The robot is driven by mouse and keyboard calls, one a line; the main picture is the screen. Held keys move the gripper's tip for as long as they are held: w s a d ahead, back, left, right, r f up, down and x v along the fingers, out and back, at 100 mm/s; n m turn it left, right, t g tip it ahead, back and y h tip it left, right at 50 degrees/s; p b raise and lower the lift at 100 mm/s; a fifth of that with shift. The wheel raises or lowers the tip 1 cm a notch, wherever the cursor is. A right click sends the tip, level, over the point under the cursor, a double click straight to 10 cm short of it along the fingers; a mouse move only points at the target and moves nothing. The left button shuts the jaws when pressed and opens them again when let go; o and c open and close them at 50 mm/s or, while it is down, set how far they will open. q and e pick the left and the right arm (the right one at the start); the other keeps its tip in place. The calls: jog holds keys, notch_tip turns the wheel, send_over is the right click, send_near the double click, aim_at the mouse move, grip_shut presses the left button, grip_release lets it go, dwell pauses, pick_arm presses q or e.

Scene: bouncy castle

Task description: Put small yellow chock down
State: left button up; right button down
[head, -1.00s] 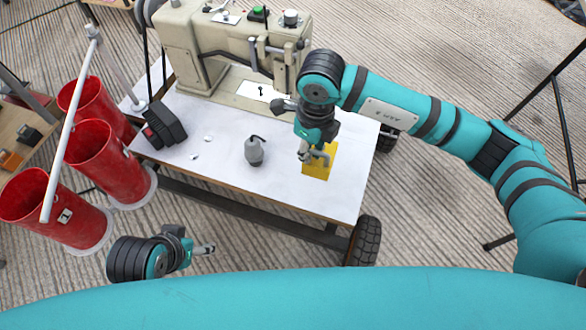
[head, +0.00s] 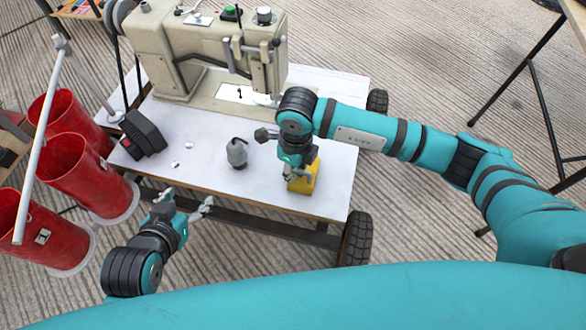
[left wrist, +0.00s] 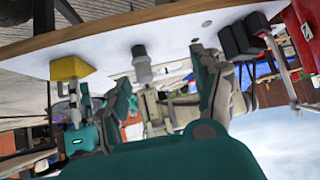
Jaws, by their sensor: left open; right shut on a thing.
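The small yellow chock (head: 303,183) is at the front right part of the white-topped cart (head: 335,190), near its front edge. My right gripper (head: 298,174) points down and is shut on the chock's top. The chock looks to be at the tabletop, but I cannot tell whether its full weight rests there. The chock (left wrist: 70,68) also shows in the left wrist view, close against the tabletop, which appears upside down. My left gripper (head: 188,200) is open and empty just off the cart's front edge. Its spread fingers (left wrist: 163,85) show in the left wrist view.
A grey bottle (head: 237,153) stands left of the chock. A sewing machine (head: 190,50) fills the cart's back. A black box-like item (head: 143,132) lies at the left. Red buckets (head: 85,175) stand beside the cart. Tabletop right of the chock is clear.

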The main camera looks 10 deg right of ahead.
jog(key=c, duration=1.8)
grip_release()
jog(key=o, duration=0.4)
